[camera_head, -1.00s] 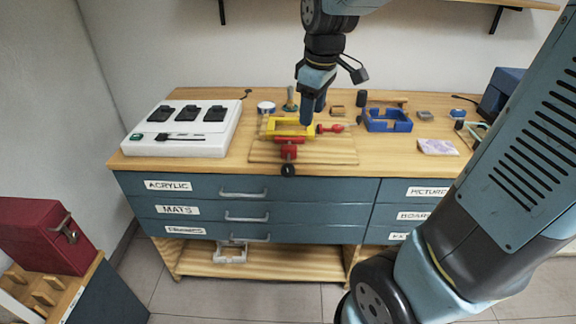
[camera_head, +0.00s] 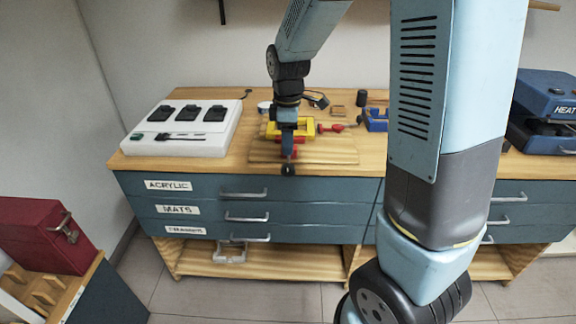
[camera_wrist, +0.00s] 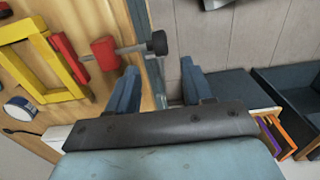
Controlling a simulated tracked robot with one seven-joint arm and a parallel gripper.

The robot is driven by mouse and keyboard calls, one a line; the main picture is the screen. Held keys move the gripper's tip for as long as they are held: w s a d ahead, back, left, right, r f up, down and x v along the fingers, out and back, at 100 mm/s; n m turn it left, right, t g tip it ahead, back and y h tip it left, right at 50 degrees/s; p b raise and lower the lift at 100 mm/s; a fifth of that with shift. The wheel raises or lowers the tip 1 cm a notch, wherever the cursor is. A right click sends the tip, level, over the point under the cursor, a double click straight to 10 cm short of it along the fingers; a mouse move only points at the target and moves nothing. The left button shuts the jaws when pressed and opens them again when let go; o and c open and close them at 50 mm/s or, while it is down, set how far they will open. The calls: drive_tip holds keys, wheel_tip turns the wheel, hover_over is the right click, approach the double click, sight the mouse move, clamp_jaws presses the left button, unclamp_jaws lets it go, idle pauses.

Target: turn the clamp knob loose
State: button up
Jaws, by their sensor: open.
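The clamp has a yellow frame (camera_head: 307,129), also in the wrist view (camera_wrist: 50,62), with red blocks at its front. A metal screw runs from the red parts to a black clamp knob (camera_head: 288,169), which overhangs the bench's front edge. In the wrist view the knob (camera_wrist: 157,42) lies just beyond my fingertips, in line with the gap between them. My gripper (camera_head: 288,153) points down over the screw end of the clamp. In the wrist view my gripper (camera_wrist: 160,68) is open, with nothing held. In the head view it hides part of the red blocks and screw.
The clamp lies on a wooden board (camera_head: 335,150) on the bench. A white box with black pads (camera_head: 185,141) stands left. A red-handled tool (camera_head: 335,128) and a blue holder (camera_head: 376,122) lie right. Labelled drawers (camera_head: 280,208) front the bench below the knob. My arm hides the bench's right part.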

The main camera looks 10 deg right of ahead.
sight(288, 165)
wheel_tip(288, 165, down, 9)
idle(0.4)
drive_tip(key=shift+c, duration=0.2)
drive_tip(key=shift+f, duration=0.1)
drive_tip(key=c, duration=0.8)
